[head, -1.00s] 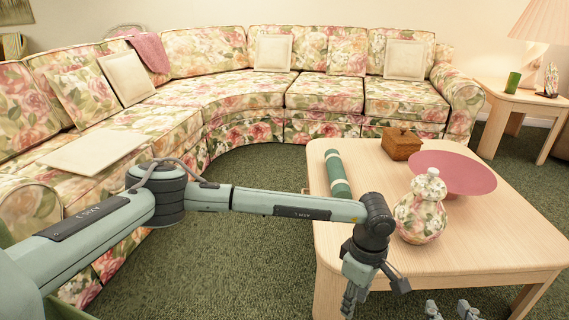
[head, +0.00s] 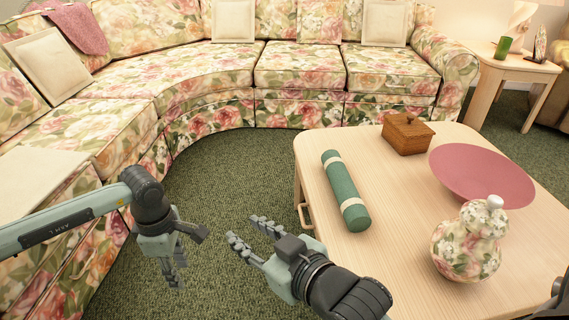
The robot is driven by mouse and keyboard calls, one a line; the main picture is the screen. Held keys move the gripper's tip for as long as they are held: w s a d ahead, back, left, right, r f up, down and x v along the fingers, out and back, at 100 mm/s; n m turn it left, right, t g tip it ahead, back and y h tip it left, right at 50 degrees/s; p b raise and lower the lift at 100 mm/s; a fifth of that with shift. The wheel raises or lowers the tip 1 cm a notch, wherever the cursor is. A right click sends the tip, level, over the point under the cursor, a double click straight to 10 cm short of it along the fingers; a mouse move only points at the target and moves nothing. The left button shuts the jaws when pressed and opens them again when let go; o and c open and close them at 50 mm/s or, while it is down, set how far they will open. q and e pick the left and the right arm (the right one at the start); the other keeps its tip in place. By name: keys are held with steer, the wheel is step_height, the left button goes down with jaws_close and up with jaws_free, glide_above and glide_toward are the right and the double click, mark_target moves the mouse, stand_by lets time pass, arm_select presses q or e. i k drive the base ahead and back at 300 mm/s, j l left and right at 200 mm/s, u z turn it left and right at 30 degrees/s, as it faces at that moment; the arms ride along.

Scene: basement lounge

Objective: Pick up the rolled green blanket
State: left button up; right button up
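The rolled green blanket (head: 343,188) lies on the left part of the light wooden coffee table (head: 390,255). It is a dark green roll with two pale bands. My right gripper (head: 244,230) is over the carpet, left of the table and of the blanket, with its fingers apart and nothing between them. It points away from the blanket, to the upper left. My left gripper (head: 176,272) hangs over the carpet further left, pointing down. I cannot tell how far apart its fingers are. Neither gripper touches the blanket.
On the table are a wooden box (head: 407,136), a wide pink bowl (head: 480,175) and a floral lidded jar (head: 466,245), all right of the blanket. A floral sectional sofa (head: 225,75) curves behind. Green carpet (head: 225,180) is clear between sofa and table.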

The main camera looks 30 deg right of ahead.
mark_target(357, 216)
steer(key=i, duration=1.7)
steer(key=i+z, duration=0.1)
steer(key=z, duration=0.65)
steer(key=i+j+z, duration=0.1)
steer(key=z, duration=0.3)
steer(key=j+z, duration=0.1)
steer(key=z, duration=1.6)
steer(key=i+j, duration=0.05)
